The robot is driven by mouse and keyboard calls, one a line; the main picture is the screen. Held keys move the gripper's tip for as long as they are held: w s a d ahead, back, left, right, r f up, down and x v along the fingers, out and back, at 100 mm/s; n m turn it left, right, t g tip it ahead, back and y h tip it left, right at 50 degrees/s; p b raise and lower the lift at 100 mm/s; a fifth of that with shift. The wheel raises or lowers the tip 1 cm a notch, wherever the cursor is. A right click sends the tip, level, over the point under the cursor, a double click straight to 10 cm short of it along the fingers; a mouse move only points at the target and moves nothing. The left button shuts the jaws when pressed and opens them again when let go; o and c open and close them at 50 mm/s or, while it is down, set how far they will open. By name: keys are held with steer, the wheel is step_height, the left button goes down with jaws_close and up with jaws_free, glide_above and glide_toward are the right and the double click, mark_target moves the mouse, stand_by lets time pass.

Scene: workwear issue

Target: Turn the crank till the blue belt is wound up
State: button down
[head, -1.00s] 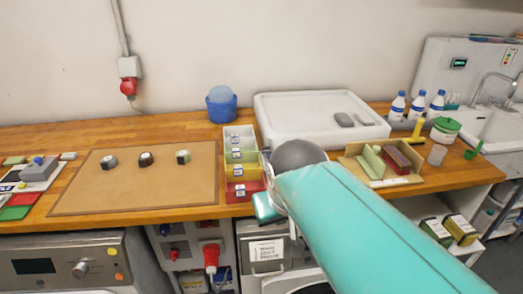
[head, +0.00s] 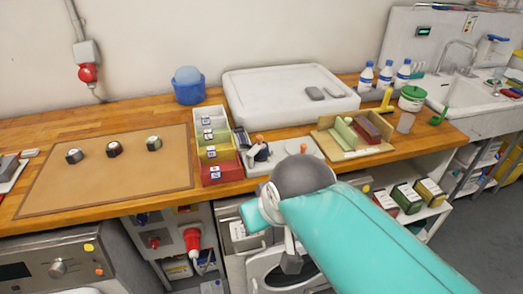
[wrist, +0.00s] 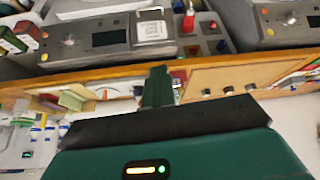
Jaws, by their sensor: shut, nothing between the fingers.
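A pale grey fixture (head: 258,156) with an orange knob stands near the bench's front edge in the head view, right of the coloured bins. A grey plate with a second orange knob lies beside it, partly hidden by my arm. I cannot tell which part is the crank, and I cannot make out a blue belt. My gripper shows in the wrist view (wrist: 157,86) as dark green fingers closed together, empty. In the head view its fingers are not clear; my teal wrist hangs in front of the bench edge, apart from the fixture.
Several coloured bins (head: 219,172) stand left of the fixture. A brown mat (head: 110,180) with three small rolls lies further left. A white tray (head: 285,112) is behind, and a cardboard tray (head: 345,150) is to the right.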

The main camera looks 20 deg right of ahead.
steer(key=s+d, duration=0.4)
steer(key=d, duration=0.7)
steer(key=s+d, duration=0.4)
steer(key=d, duration=0.6)
steer(key=s+d, duration=0.4)
steer(key=d, duration=0.7)
steer(key=w+d, duration=0.5)
steer(key=d, duration=0.5)
steer(key=w+d, duration=0.4)
steer(key=d, duration=0.6)
steer(key=w+d, duration=0.5)
steer(key=d, duration=0.5)
steer(key=shift+w+d, duration=0.35)
steer(key=c, duration=1.3)
jaws_free()
steer(key=shift+r, duration=4)
